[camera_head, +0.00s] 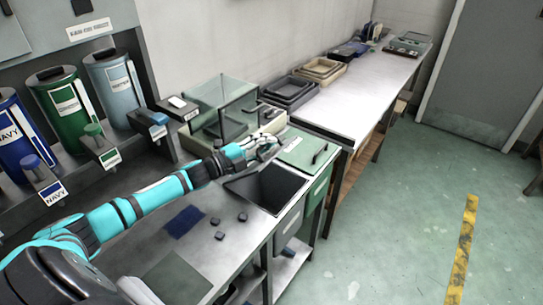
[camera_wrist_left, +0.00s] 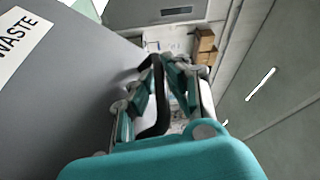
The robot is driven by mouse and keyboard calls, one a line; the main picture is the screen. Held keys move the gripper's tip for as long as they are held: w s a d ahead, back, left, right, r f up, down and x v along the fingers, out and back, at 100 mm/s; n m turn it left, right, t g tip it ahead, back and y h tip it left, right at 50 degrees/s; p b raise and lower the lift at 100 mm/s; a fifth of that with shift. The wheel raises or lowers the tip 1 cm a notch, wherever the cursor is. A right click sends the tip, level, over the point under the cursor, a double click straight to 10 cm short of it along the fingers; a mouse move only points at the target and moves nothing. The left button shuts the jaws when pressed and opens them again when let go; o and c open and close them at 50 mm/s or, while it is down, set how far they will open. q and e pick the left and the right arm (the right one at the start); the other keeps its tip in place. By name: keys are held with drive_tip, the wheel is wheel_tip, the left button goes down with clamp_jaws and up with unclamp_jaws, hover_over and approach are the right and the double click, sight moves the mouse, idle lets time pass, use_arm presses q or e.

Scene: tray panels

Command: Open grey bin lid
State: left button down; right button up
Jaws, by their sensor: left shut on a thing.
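The grey bin (camera_head: 290,222) is set in the bench, and its dark opening shows uncovered in the head view. My left gripper (camera_head: 266,146) is above the far edge of this opening. In the left wrist view, a grey panel with a "WASTE" label (camera_wrist_left: 75,75) fills the left side; it looks like the bin's lid. A black curved handle (camera_wrist_left: 157,95) stands out from it. My left gripper (camera_wrist_left: 165,75) is shut on this handle. In the head view I cannot make out the lid clearly behind my arm. My right gripper is not in view.
A green bin (camera_head: 318,188) with its lid down adjoins on the right. A glass case (camera_head: 222,100) stands behind my gripper. Small dark blocks (camera_head: 219,235) and a dark blue mat (camera_head: 185,221) lie on the bench. Canisters (camera_head: 58,110) line the left; floor at right is clear.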

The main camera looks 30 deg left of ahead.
use_arm(q)
drive_tip(key=a+r+n+t+b, duration=0.2)
drive_tip(key=a+r+n, duration=0.1)
drive_tip(key=a+n, duration=0.3)
drive_tip(key=shift+w+a+y, duration=0.3)
drive_tip(key=shift+a, duration=0.95)
drive_tip(key=shift+r, duration=0.1)
drive_tip(key=c, duration=1.6)
unclamp_jaws()
drive_tip(key=shift+c, duration=0.2)
drive_tip(key=v, duration=1.2)
